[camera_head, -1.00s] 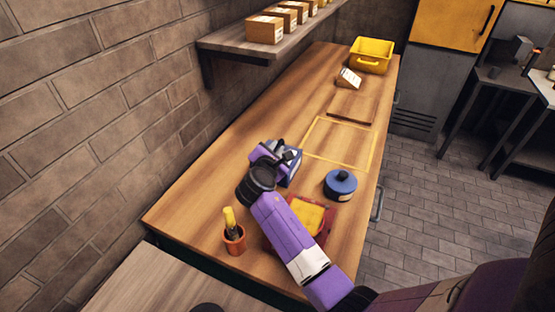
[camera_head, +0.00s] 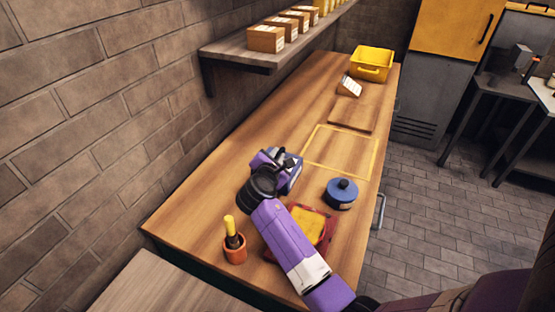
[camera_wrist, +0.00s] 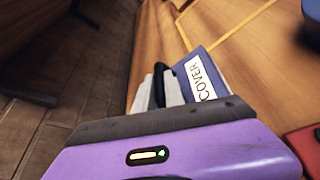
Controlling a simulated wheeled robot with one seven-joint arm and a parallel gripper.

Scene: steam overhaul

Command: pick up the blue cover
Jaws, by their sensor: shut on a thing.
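The blue cover (camera_head: 290,182) is at the middle of the wooden workbench, partly hidden behind my arm in the head view. In the wrist view the cover (camera_wrist: 218,75) shows a white label reading "COVER" and a dark handle. My gripper (camera_head: 281,160) is at the cover. In the wrist view my gripper's pale fingers (camera_wrist: 158,88) are shut on the dark handle. I cannot tell whether the cover touches the bench.
A round blue lidded pot (camera_head: 341,194) stands to the right. A red tray with a yellow cloth (camera_head: 308,222) lies below my arm. An orange cup (camera_head: 235,250) holds a yellow-handled tool. A yellow-outlined area (camera_head: 341,148) beyond is clear. A yellow bin (camera_head: 371,62) stands at the far end.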

